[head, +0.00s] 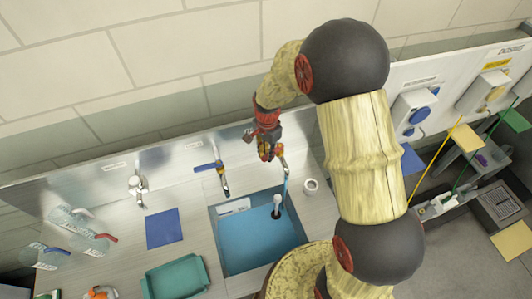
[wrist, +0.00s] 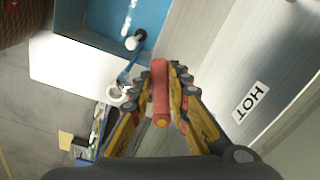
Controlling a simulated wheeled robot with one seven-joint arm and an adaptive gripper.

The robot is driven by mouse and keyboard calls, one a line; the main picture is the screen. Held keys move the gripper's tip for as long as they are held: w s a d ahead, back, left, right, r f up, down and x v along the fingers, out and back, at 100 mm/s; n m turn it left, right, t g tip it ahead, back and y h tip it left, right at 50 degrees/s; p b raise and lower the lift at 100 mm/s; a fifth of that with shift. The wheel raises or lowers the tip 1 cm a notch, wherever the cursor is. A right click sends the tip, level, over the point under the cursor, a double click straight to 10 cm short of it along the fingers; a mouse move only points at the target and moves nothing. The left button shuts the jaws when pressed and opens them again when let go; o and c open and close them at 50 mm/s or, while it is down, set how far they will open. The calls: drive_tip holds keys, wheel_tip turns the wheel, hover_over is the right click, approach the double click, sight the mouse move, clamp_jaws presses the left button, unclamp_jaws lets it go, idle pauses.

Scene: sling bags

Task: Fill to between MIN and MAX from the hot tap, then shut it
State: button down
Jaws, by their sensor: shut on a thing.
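My gripper (head: 268,152) is at the hot tap at the back of the sink. In the wrist view my gripper (wrist: 161,105) has its yellow fingers shut on the red tap lever (wrist: 160,85), beside a "HOT" label (wrist: 250,102). A pale blue stream (head: 286,188) runs down from the spout (head: 284,165). The sink (head: 217,249) holds blue water (head: 250,246). A white plate (head: 233,207) is on its back wall; its marks are too small to read. A dark, white-topped upright piece (head: 277,208) stands in the water.
A blue-levered tap (head: 222,177) stands left of the hot tap, and another tap (head: 137,185) farther left. A white cup-like ring (head: 311,186) is right of the sink. A blue cloth (head: 164,228), green tray (head: 175,280) and clear jugs (head: 70,220) are on the left counter.

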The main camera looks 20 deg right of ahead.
drive_tip(key=shift+r, duration=0.1)
drive_tip(key=c, duration=1.8)
unclamp_jaws()
drive_tip(key=shift+o, duration=0.6)
wheel_tip(320, 180, up, 12)
